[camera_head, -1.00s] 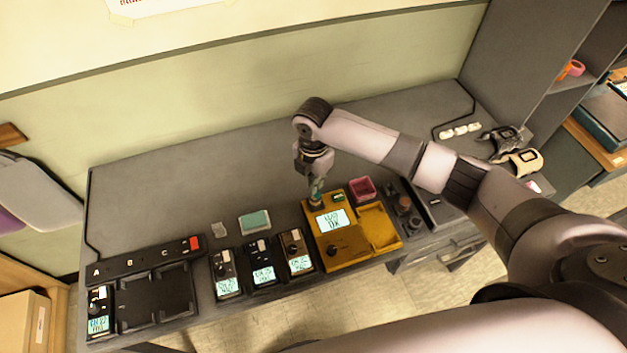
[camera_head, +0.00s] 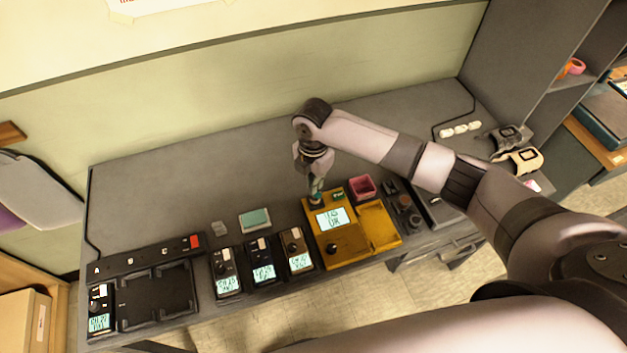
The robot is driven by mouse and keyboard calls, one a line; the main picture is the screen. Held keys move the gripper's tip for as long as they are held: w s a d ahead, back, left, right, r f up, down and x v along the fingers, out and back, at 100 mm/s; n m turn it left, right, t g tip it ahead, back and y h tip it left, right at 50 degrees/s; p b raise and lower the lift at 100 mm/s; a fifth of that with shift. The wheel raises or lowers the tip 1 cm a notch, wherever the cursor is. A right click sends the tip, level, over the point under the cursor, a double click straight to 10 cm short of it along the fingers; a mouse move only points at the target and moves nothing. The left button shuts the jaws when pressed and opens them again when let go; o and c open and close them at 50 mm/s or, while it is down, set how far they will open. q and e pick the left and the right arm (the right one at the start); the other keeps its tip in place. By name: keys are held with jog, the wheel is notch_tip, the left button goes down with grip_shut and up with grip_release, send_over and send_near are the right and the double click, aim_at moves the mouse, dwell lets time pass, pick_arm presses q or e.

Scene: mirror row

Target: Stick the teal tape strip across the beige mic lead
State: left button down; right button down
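My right gripper (camera_head: 316,198) points down at the back left corner of the yellow device (camera_head: 333,247). Something teal shows at its fingertips, but it is too small to tell whether this is a tape strip or part of the fingers. I cannot tell whether the fingers are shut. A flat teal pad (camera_head: 255,220) lies on the table left of the gripper. A beige strapped item (camera_head: 522,160) lies at the table's right end beside a dark one (camera_head: 508,137); I cannot make out a separate mic lead. My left gripper is not in view.
Three handheld packs with lit screens stand left of the yellow device. A black charging dock (camera_head: 155,293) is at the left end. A pink box (camera_head: 363,187) sits behind the yellow device. White pieces (camera_head: 460,130) lie at the back right. The table's back left is clear.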

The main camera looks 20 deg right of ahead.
jog(key=shift+f, duration=0.35)
dwell(0.6)
jog(key=c, duration=1.7)
grip_release()
jog(key=shift+r, duration=0.15)
notch_tip(320, 180, up, 12)
jog(key=shift+f, duration=0.1)
jog(key=shift+c, duration=0.4)
